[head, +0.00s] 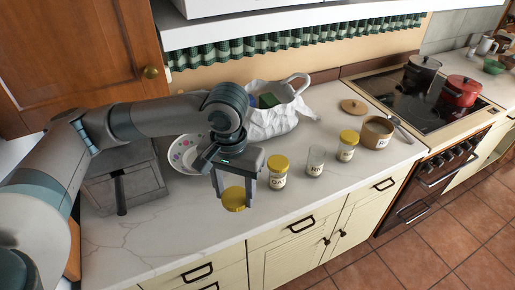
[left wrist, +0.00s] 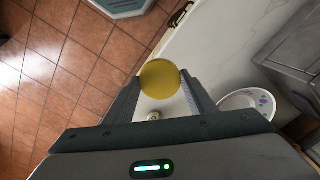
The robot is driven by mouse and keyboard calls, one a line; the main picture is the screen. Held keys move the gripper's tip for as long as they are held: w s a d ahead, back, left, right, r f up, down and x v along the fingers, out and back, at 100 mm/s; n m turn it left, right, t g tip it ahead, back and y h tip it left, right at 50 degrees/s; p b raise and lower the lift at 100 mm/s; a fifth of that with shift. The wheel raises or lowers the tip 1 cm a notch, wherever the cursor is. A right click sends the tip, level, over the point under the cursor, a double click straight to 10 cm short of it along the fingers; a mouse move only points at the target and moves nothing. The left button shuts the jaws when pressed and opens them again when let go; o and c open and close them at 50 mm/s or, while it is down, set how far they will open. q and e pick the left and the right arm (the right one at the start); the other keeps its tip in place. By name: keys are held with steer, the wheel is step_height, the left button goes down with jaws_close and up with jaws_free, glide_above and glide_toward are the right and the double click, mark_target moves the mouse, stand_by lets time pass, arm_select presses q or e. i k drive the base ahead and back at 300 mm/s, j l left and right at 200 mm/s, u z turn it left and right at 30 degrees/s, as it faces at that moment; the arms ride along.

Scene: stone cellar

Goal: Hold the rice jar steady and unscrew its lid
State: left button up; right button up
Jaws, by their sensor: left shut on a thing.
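The rice jar (head: 316,162) is a small clear jar with a label that begins "RI". It stands upright on the counter with no lid on it. My left gripper (head: 234,196) is left of the jars, above the counter's front part, shut on a round yellow lid (head: 233,207). The lid also shows between the fingers in the left wrist view (left wrist: 160,79). A jar with a yellow lid and a label beginning "OA" (head: 278,176) stands between my left gripper and the rice jar. My right gripper is in neither view.
Another yellow-lidded jar (head: 347,148) and an open brown canister (head: 376,134) stand right of the rice jar. A wooden lid (head: 354,107) lies behind them. A white bag (head: 268,122) and a dotted bowl (head: 183,155) are further back. The hob holds a red pot (head: 459,91).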

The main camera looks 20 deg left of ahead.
mark_target(317, 153)
steer(key=l+z, duration=0.15)
steer(key=z, duration=0.35)
steer(key=i+l+z, duration=0.1)
steer(key=z, duration=0.4)
steer(key=l+z, duration=0.15)
steer(key=z, duration=0.35)
steer(key=i+z, duration=0.15)
steer(key=z, duration=0.35)
steer(key=i+j+u, duration=0.1)
steer(key=i+u, duration=0.7)
steer(key=u, duration=0.15)
steer(key=i+u, duration=0.2)
steer(key=u, duration=0.2)
steer(key=i+l+u, duration=0.1)
steer(key=u, duration=0.3)
steer(key=i+u, duration=0.15)
steer(key=u, duration=0.3)
steer(key=i+u, duration=0.15)
steer(key=u, duration=0.3)
steer(key=i+u, duration=0.15)
steer(key=u, duration=0.3)
